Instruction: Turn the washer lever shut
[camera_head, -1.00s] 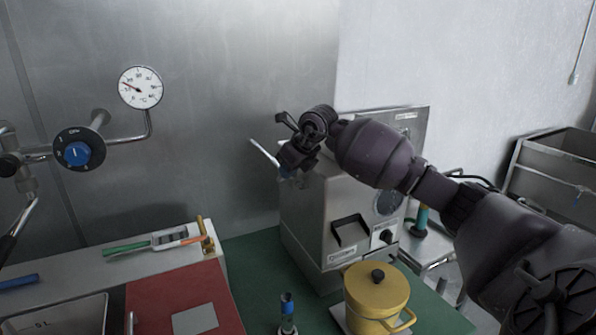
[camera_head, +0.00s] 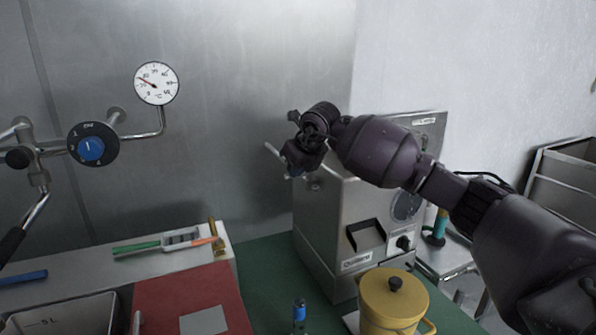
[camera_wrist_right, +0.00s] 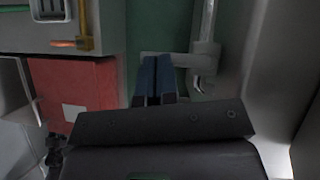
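A steel machine (camera_head: 322,222) stands on the green surface, with a thin pale metal lever (camera_head: 273,151) sticking out at its upper left. My right gripper (camera_head: 292,168) is at the machine's upper left corner, beside the lever; the arm hides part of the machine's top. In the right wrist view, the blue fingers (camera_wrist_right: 153,75) are together, with their tips at a grey lever bar (camera_wrist_right: 181,60) that joins an upright rod. I cannot tell whether they touch it. No gap with a held object shows between the fingers. My left gripper is out of view.
A yellow lidded pot (camera_head: 391,306) stands in front of the machine. A blue-topped tool (camera_head: 299,312) is left of it. A red board (camera_head: 185,288), wall pipes with a blue dial (camera_head: 91,149) and a gauge (camera_head: 156,83) are at left.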

